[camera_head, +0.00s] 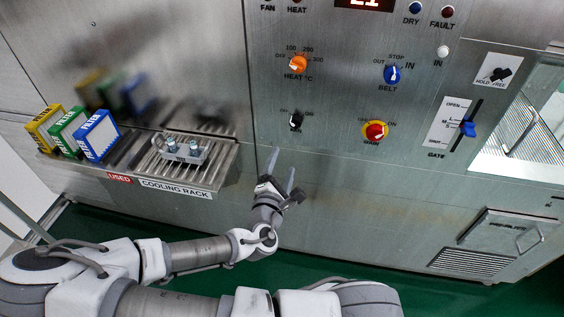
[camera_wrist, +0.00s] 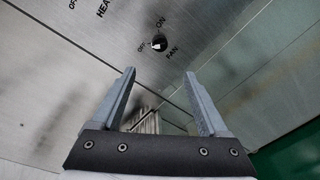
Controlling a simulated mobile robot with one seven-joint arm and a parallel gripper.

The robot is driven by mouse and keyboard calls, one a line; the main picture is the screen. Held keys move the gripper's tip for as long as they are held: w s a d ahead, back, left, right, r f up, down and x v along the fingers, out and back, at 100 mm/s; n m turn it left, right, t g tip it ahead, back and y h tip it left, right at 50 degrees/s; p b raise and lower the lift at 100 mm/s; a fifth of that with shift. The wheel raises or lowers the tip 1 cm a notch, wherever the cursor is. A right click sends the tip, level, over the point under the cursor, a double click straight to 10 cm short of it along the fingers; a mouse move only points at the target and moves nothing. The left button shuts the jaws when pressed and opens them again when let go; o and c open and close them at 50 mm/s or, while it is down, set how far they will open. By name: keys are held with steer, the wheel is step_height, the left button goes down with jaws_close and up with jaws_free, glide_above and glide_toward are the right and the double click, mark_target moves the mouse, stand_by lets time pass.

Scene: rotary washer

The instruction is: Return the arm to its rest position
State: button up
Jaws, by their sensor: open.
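My gripper (camera_head: 281,172) is at the end of my outstretched arm, in front of the steel machine panel (camera_head: 330,180). In the wrist view my gripper (camera_wrist: 160,100) shows its two grey fingers wide apart with nothing between them. A black knob (camera_head: 296,120) sits on the panel above the fingertips in the head view. The knob also shows in the wrist view (camera_wrist: 159,43), beyond the fingers and apart from them, with FAN and OFF/ON lettering around it.
A cooling rack (camera_head: 205,172) with a metal fixture (camera_head: 181,150) juts out left of my gripper. Yellow, green and blue filter boxes (camera_head: 97,136) stand at its left. Right are an orange heat knob (camera_head: 298,64), blue belt knob (camera_head: 393,75), red-yellow main knob (camera_head: 375,132) and blue gate slider (camera_head: 467,129).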

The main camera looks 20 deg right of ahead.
stand_by(0.4)
steer(key=s+a+f+m+g+y, duration=0.1)
steer(key=s+f+m+g+y, duration=0.1)
steer(key=s+f+m+g, duration=0.4)
steer(key=a+r+m+g+y, duration=0.2)
steer(key=a+m+g+y, duration=0.2)
steer(key=a+m+y, duration=0.4)
steer(key=s+a+r+m+y, duration=0.1)
steer(key=s+a+r+y, duration=0.15)
steer(key=r, duration=1.35)
steer(key=s+d+r+m+t+h, duration=0.1)
steer(key=s+d+r+m+h, duration=0.2)
steer(key=s+r, duration=0.6)
steer(key=shift+s+d+r+t, duration=0.35)
steer(key=shift+s+d, duration=0.3)
steer(key=shift+d, duration=0.25)
